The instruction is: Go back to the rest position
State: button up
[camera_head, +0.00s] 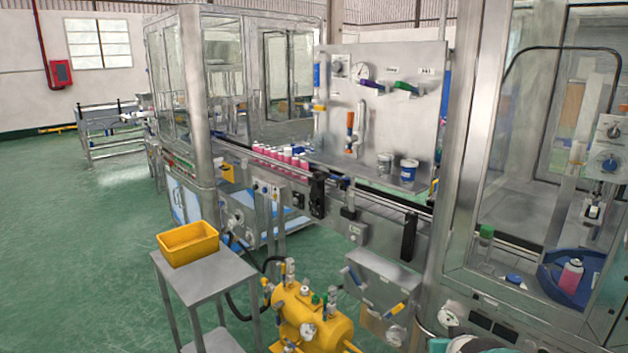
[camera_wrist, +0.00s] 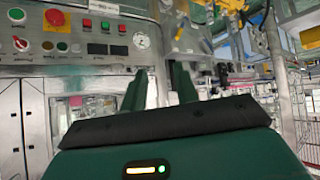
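My gripper (camera_wrist: 160,84) shows in the wrist view as two dark green fingers rising behind a black edge. The fingers stand apart with a gap between them, and I see nothing held there. Beyond them is a grey machine panel (camera_wrist: 75,60) with a red button on a yellow plate (camera_wrist: 54,19), several other buttons and a white round gauge (camera_wrist: 141,40). The distance from the fingers to the panel is hard to tell. The gripper's fingers do not show in the head view.
A yellow bin (camera_head: 188,243) sits on a metal stand (camera_head: 208,277). A glazed machine (camera_head: 470,150) stands right. Green floor (camera_head: 95,230) is open at left.

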jog(key=s+a+r+n+g+y, duration=0.2)
jog(key=s+a+r, duration=0.4)
jog(key=s+a, duration=0.6)
jog(key=s+g, duration=0.1)
jog(key=s, duration=0.1)
jog(key=shift+s+r+g, duration=0.3)
jog(key=shift+s+r, duration=0.05)
jog(key=shift+s, duration=0.05)
